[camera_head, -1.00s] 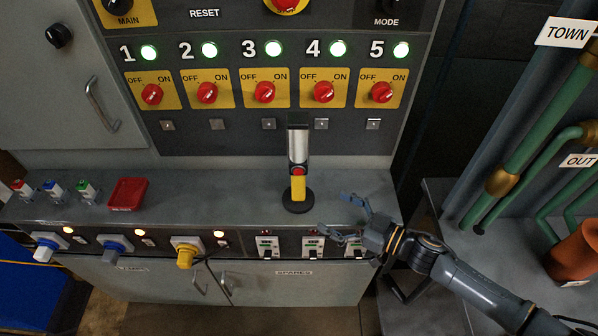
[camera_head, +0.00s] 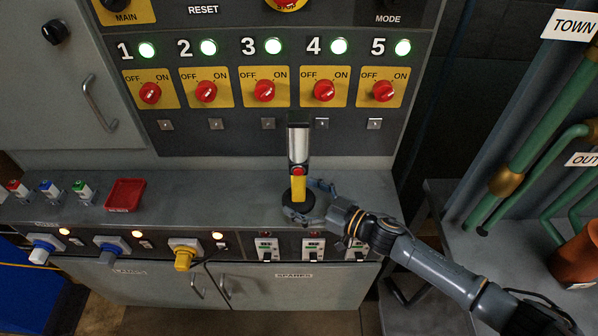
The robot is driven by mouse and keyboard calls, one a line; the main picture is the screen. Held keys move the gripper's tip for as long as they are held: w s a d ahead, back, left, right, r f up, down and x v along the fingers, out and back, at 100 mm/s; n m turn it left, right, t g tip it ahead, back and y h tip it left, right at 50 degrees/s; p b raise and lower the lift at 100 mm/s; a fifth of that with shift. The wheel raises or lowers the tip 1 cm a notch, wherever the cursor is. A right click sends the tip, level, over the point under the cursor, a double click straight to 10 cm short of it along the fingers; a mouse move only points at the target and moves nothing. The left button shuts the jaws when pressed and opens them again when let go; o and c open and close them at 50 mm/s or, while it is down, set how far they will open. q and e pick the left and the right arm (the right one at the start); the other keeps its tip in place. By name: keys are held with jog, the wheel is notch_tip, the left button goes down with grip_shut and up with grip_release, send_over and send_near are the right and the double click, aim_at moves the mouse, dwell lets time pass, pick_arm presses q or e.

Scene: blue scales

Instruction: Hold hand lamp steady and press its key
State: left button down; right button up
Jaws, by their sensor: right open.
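The hand lamp (camera_head: 299,150) stands upright on the grey counter, in front of the switch panel. It has a silver and black upper part, a yellow lower body and a round black base. Its red key (camera_head: 298,171) faces me. My right gripper (camera_head: 303,202) is open at the lamp's lower body and base, with one finger on the right side and the other in front of the base. I cannot tell whether the fingers touch the lamp. My left gripper is not in view.
A red tray (camera_head: 125,195) and several small coloured switches lie left on the counter (camera_head: 215,190). A yellow plug (camera_head: 184,255) and small breakers (camera_head: 313,248) line the front edge. Red rotary switches (camera_head: 264,90) sit on the panel behind. Green pipes (camera_head: 540,130) stand right.

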jog(key=c, duration=1.3)
jog(key=shift+c, duration=0.2)
dwell(0.4)
